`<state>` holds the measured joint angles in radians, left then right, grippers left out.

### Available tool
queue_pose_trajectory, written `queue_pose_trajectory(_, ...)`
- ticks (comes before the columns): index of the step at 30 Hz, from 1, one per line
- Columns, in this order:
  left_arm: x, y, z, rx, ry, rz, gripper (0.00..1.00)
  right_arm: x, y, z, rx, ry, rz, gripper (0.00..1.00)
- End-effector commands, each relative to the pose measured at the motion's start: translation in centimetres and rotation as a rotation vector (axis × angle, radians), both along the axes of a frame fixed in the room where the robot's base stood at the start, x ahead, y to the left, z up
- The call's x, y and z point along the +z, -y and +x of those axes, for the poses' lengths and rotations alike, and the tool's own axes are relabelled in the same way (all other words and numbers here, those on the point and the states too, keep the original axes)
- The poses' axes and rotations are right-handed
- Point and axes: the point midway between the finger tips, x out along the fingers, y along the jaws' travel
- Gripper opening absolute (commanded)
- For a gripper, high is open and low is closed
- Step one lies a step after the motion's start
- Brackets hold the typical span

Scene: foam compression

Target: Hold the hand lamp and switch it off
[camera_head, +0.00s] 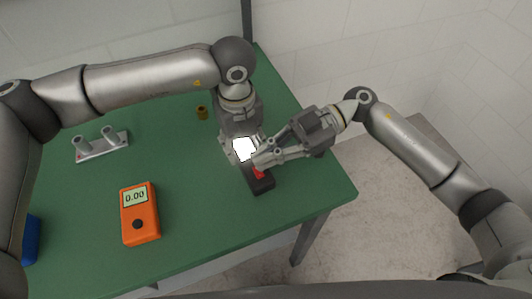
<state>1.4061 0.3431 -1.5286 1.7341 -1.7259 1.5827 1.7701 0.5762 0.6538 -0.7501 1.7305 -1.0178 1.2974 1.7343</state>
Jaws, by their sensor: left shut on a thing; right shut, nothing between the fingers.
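The hand lamp (262,184) is a dark body with a red part (259,172) on top and a bright white lit face at its far end. It is at the right part of the green table. My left gripper (241,153) comes down from above and is shut on the lamp near its lit end. My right gripper (258,161) is shut with nothing between its fingers. Its fingertips are at the red part, seemingly touching or just above it. They hide some of the lamp's top.
An orange meter (140,222) reading 0.00 lies on the green table (195,200). A grey fixture with two posts (102,148) is at the left. A small brass piece (202,113) stands farther back. A blue object (30,240) is at the left edge. The table's right edge is close to the lamp.

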Motion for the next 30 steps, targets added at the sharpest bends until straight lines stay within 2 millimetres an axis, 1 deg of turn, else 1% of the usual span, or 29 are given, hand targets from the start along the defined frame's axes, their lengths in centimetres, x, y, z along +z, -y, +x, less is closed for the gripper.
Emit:
queue_pose_trajectory(2,0.0,0.0,0.0,0.000,0.000,-0.001,0.16,-0.4,0.0,0.3,-0.001,-0.047,-0.022,0.00)
queue_pose_trajectory(8,0.0,0.0,0.0,0.000,0.000,-0.001,0.16,-0.5,0.0,0.2,-0.001,-0.044,-0.021,0.00)
queue_pose_trajectory(11,0.0,0.0,0.0,0.000,0.000,-0.001,0.16,-0.4,0.5,0.4,-0.002,-0.044,-0.023,0.00)
queue_pose_trajectory(14,0.0,0.0,0.0,-0.001,0.000,0.000,0.16,-0.1,1.6,0.9,-0.004,-0.042,-0.025,0.00)
queue_pose_trajectory(24,0.0,0.0,0.0,0.000,0.000,-0.001,0.16,1.8,8.0,3.5,-0.005,-0.043,-0.020,0.00)
queue_pose_trajectory(27,0.0,0.0,0.0,0.000,0.000,-0.001,0.16,2.3,9.3,4.0,-0.003,-0.042,-0.018,0.00)
queue_pose_trajectory(30,0.0,0.0,0.0,0.000,0.000,-0.001,0.16,2.5,10.2,4.4,-0.002,-0.043,-0.017,0.00)
